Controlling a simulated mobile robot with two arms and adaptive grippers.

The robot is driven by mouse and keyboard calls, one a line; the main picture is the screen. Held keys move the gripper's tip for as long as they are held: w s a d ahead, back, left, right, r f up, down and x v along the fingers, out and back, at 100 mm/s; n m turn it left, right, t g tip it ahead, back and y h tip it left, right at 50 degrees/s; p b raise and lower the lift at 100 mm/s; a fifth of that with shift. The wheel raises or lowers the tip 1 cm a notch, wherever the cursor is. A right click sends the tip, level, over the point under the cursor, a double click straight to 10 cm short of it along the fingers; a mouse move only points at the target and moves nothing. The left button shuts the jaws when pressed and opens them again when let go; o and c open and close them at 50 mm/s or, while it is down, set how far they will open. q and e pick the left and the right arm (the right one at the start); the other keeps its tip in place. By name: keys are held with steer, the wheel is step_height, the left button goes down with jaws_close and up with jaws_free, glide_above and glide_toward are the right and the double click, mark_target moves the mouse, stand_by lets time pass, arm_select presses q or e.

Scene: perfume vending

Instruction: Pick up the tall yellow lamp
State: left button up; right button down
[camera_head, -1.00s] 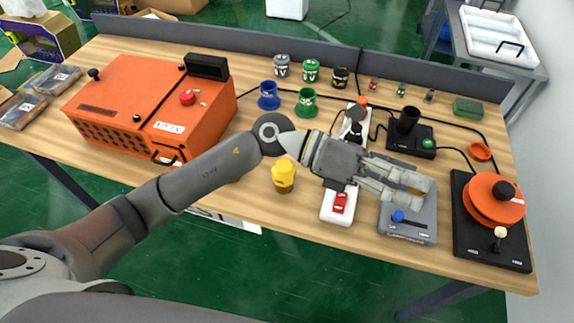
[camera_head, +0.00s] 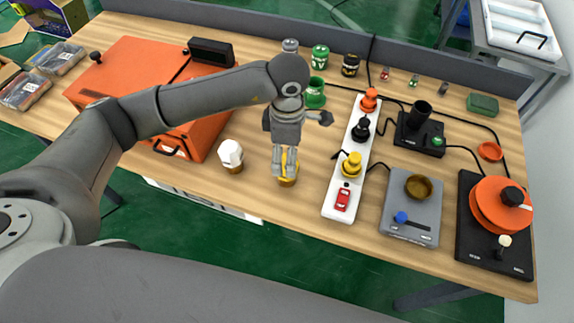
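A yellow lamp (camera_head: 288,183) with a brown base stands on the wooden table, near its front edge. My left gripper (camera_head: 285,163) points down over the lamp, and its fingers cover much of the lamp's upper part. The fingers overlap the lamp in the picture, but whether they are closed on it cannot be told. A white lamp (camera_head: 231,153) with a brown base stands to the left of it. My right gripper is not in view.
A white power strip (camera_head: 334,206) with orange, black and yellow plugs and a red switch (camera_head: 343,199) lies to the right. A grey box (camera_head: 409,228) and an orange round device (camera_head: 497,206) stand farther right. An orange machine (camera_head: 125,69) is at left.

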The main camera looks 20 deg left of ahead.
arm_select(q)
steer(key=shift+f, duration=0.35)
step_height(320, 180, down, 5)
steer(key=p, duration=0.3)
steer(key=shift+s+r, duration=0.15)
steer(key=shift+f, duration=0.4)
steer(key=shift+c, duration=0.4)
steer(key=c, duration=1.1)
steer(key=shift+r, duration=0.1)
steer(key=shift+c, duration=0.2)
